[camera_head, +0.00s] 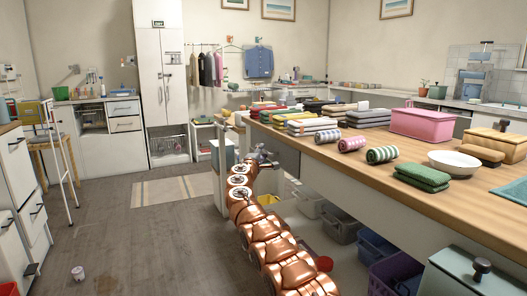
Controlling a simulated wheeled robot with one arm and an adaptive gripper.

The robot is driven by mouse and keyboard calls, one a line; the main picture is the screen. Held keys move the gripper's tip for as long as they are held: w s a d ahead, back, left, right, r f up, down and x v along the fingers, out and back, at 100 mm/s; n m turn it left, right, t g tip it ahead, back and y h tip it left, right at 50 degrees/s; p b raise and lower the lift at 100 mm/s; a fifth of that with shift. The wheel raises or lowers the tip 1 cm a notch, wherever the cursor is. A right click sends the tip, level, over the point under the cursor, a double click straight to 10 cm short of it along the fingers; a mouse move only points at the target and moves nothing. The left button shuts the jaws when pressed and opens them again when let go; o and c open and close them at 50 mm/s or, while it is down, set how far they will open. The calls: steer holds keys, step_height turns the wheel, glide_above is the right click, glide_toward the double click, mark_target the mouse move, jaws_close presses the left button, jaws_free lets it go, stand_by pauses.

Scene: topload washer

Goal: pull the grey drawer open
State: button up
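A grey-green drawer front (447,262) with a dark round knob (482,268) shows at the bottom right, below the wooden counter. The frame cuts off its lower and right parts, and I cannot tell whether it stands slightly open. My copper arm reaches forward from the bottom middle, left of the counter. My gripper (262,156) is at its far end, near the counter's far left corner, well away from the grey drawer and not touching its knob. The gripper is small and partly hidden, so its opening cannot be made out.
The wooden counter (385,188) holds folded towels, a pink box (422,125) and a white bowl (454,162). Bins, including a purple basket (395,275), stand under it. White drawers (18,175) line the left edge. A cup (78,273) is on the otherwise open left floor.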

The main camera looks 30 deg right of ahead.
steer(key=shift+p+x, duration=0.85)
steer(key=shift+x, duration=0.35)
steer(key=shift+w, duration=0.1)
jaws_close()
